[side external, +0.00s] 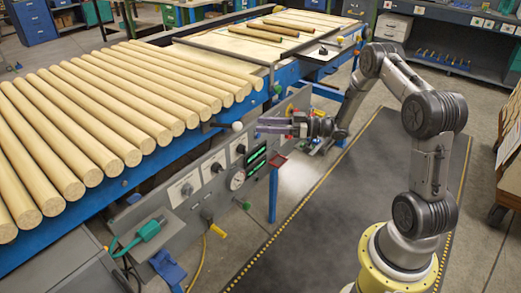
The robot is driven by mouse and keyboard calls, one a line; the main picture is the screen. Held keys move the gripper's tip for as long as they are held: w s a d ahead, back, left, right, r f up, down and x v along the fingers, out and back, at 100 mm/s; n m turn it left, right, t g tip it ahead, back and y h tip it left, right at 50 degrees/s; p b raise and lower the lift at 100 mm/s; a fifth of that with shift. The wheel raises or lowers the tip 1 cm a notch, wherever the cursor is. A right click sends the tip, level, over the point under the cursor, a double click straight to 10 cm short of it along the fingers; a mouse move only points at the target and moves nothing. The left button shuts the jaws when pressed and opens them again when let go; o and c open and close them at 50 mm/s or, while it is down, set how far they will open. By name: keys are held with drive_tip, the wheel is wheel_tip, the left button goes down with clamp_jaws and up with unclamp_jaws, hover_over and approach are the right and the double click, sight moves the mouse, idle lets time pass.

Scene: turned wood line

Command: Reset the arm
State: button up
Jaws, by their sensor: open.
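My gripper (264,125) is open and points left, in front of the line's control panel. No object shows between its fingers. It is small in the picture, so the exact gap to the panel cannot be told. My arm reaches up from its yellow base, over and down to the gripper, with its elbow raised at the upper right.
A control panel (205,165) with dials runs below a blue conveyor frame (85,207). Several pale turned logs (100,110) lie on it. Darker sticks (262,36) lie on the back table. A dark mat (330,220) covers clear floor. A wooden cart (508,165) stands at right.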

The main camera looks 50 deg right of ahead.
drive_tip(key=w+a+r+n, duration=0.2)
drive_tip(key=a+r, duration=0.3)
drive_tip(key=r, duration=0.5)
drive_tip(key=w+a+r+n, duration=0.2)
drive_tip(key=a+r, duration=0.3)
drive_tip(key=r, duration=0.6)
drive_tip(key=s+a+r+m+t+h, duration=0.2)
drive_tip(key=s+r+h, duration=0.1)
drive_tip(key=r, duration=0.3)
drive_tip(key=s+a+r+m+t+h, duration=0.1)
drive_tip(key=s+r+h, duration=0.2)
drive_tip(key=r, duration=0.3)
drive_tip(key=s+d+f+m+g+h, duration=0.1)
drive_tip(key=s+m+g+h, duration=0.15)
drive_tip(key=s, duration=0.35)
drive_tip(key=s+f+m+g+h, duration=0.1)
drive_tip(key=s+f+m+h, duration=0.15)
drive_tip(key=s, duration=0.35)
drive_tip(key=s+a+f+m+g, duration=0.1)
drive_tip(key=s+f+g, duration=0.8)
drive_tip(key=s+f, duration=0.6)
drive_tip(key=shift+s+a+f+y, duration=0.25)
drive_tip(key=shift+s+a+y, duration=0.15)
drive_tip(key=shift+s, duration=0.35)
